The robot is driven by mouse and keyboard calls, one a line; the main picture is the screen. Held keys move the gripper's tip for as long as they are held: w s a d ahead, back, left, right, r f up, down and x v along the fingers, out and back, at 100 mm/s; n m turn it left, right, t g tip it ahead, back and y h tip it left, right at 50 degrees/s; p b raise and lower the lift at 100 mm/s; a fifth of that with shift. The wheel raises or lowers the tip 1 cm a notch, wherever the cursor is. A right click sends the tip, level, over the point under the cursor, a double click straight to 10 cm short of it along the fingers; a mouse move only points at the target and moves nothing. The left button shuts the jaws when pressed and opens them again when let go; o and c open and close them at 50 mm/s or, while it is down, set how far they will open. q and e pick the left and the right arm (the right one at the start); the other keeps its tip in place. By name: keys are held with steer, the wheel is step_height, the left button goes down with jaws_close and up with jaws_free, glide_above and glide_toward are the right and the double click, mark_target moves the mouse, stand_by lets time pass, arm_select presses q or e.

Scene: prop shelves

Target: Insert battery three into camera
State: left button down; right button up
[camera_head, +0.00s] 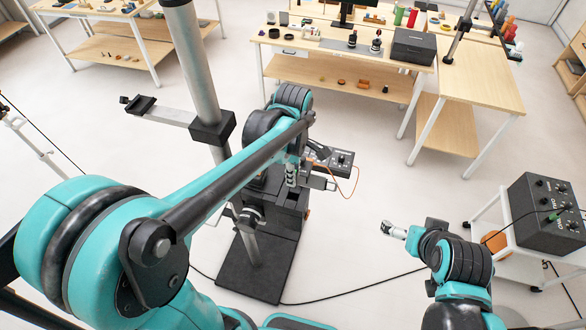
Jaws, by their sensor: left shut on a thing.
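My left arm reaches from the left to the middle of the picture, over a dark rig on a stand (291,221). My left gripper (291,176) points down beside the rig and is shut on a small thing. That thing is too small and too covered to tell whether it is battery three. I cannot make out the camera for certain; the dark rig is partly hidden by my arm. My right gripper (389,229) is at the lower right, apart from the rig, over open floor. Its finger gap is too small to read.
A black control box (342,161) with knobs and an orange cable sits just right of the rig. A grey pole (193,62) stands left. A larger knobbed box (541,214) is on a white cart at right. Wooden tables with props (459,76) stand behind. The floor between is clear.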

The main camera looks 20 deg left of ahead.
mark_target(294, 191)
arm_select(q)
steer(key=shift+w+a+f+b, duration=0.1)
steer(key=shift+w+f+b, duration=0.2)
steer(key=shift+f, duration=0.35)
steer(key=shift+w+f+b, duration=0.1)
steer(key=shift+f+b, duration=0.25)
steer(key=shift+f, duration=0.55)
steer(key=shift+s+f+b, duration=0.2)
steer(key=shift+f+b, duration=0.75)
steer(key=shift+w+f+b, duration=0.1)
steer(key=shift+f+b, duration=0.3)
steer(key=shift+f, duration=0.2)
steer(key=shift+r, duration=0.1)
steer(key=shift+f+b, duration=0.2)
steer(key=shift+b, duration=0.1)
steer(key=shift+f+b, duration=1.3)
steer(key=shift+f, duration=0.15)
stand_by(1.5)
